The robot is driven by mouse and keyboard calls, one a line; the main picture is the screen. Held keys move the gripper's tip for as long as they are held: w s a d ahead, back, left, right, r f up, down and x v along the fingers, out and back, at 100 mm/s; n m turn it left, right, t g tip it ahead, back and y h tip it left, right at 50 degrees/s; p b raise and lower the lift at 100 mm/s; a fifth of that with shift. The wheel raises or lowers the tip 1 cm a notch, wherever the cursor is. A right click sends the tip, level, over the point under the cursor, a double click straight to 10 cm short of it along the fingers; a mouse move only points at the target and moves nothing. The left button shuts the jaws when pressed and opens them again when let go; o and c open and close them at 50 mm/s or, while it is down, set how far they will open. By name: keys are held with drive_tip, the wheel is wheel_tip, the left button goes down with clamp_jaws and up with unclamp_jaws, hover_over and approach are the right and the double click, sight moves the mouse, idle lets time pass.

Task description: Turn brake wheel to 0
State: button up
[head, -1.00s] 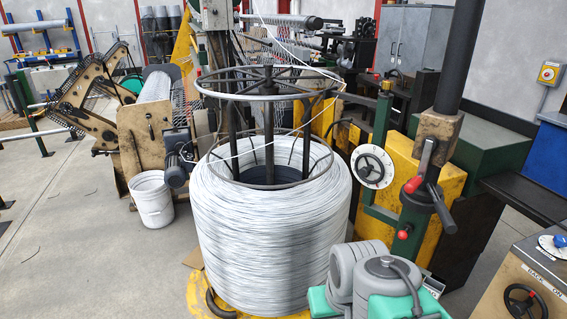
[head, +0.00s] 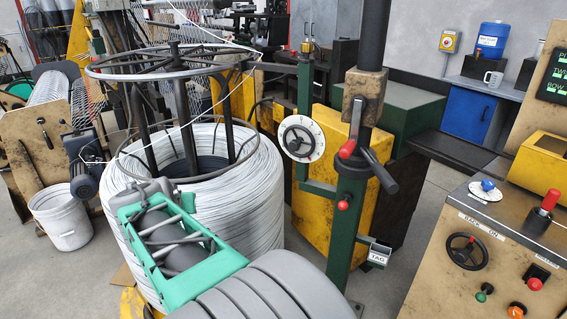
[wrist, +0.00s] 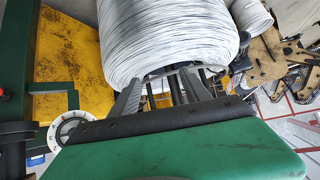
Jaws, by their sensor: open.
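The brake wheel (head: 301,138) is a black handwheel over a round white dial with small marks. It is mounted on a green post right of the wire coil in the head view. In the wrist view the white dial (wrist: 72,128) shows at the lower left, partly covered by my gripper's housing. My gripper (wrist: 162,82) is open and empty, with its grey fingers pointing towards the wire coil. It is apart from the brake wheel. In the head view my green and grey arm is in front of the coil, left of the wheel.
The large wire coil (head: 255,185) stands close by, with a spoked ring (head: 130,72) above. A green post with a red-knobbed lever (head: 347,149) stands right of the wheel. A control console (head: 480,225) with its own black handwheel (head: 466,251) is at the right.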

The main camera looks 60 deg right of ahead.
drive_tip(key=s+d+f+m+g+h+b, duration=0.1)
drive_tip(key=d+m+h, duration=0.1)
drive_tip(key=d, duration=0.5)
drive_tip(key=s+d+f+m+h+b, duration=0.1)
drive_tip(key=d+m+h+b, duration=0.1)
drive_tip(key=d, duration=0.5)
drive_tip(key=m+g+h+b, duration=0.4)
drive_tip(key=m+g+h, duration=0.1)
drive_tip(key=m+h, duration=0.15)
approach(293, 146)
drive_tip(key=d, duration=0.3)
drive_tip(key=d+p, duration=0.1)
drive_tip(key=d, duration=0.6)
drive_tip(key=shift+d+f, duration=0.2)
drive_tip(key=shift+d, duration=0.05)
drive_tip(key=shift+w+n, duration=0.1)
drive_tip(key=shift+n, duration=0.15)
